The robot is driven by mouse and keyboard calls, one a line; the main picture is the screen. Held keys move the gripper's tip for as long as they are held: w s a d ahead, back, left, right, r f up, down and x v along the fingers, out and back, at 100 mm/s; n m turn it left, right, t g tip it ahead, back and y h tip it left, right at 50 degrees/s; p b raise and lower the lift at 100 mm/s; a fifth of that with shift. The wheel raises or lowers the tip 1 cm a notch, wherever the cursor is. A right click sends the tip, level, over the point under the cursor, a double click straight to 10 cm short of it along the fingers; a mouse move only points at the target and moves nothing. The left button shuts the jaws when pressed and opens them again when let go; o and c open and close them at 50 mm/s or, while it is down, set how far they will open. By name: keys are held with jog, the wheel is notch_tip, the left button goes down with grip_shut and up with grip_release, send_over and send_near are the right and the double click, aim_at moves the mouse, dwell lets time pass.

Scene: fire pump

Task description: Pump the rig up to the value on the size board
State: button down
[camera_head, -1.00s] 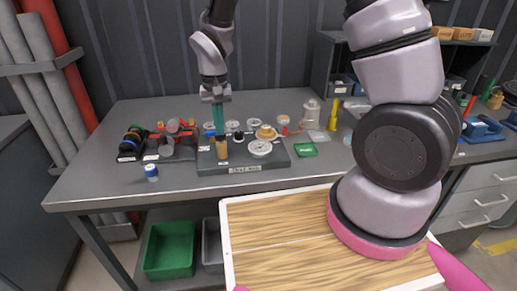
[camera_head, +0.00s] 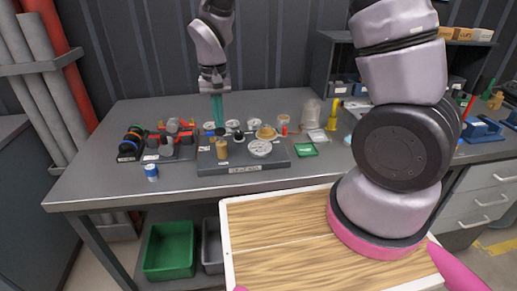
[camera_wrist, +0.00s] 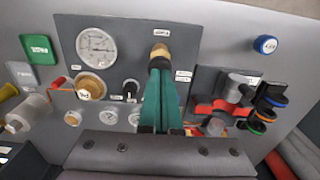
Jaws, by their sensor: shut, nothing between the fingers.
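The rig is a dark grey panel (camera_head: 206,168) on the bench. It carries several round dials, the largest a white gauge (camera_head: 260,148). A brass-topped upright part (camera_head: 222,151), probably the pump knob, stands at its front left; it also shows in the wrist view (camera_wrist: 160,51). My gripper (camera_head: 218,123) is shut and empty, its teal fingers pointing down above the panel near that knob. In the wrist view the fingertips (camera_wrist: 160,72) overlap the knob's lower part; contact cannot be told. A green card (camera_head: 306,150), perhaps the size board, lies right of the rig; its writing is unreadable.
A brass round knob (camera_head: 266,132) with a red lever sits behind the large gauge. Left of the rig are red and grey clamp-like parts (camera_head: 168,141), dark coloured-ring knobs (camera_head: 131,144) and a blue-capped cylinder (camera_head: 151,172). A clear jar stands behind the green card. The bench's front left is clear.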

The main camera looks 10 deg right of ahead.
jog(key=shift+f, duration=0.15)
jog(key=shift+f, duration=1.4)
jog(key=shift+r, duration=1.55)
jog(key=shift+f, duration=0.15)
jog(key=shift+f, duration=1.35)
jog(key=shift+r, duration=1.5)
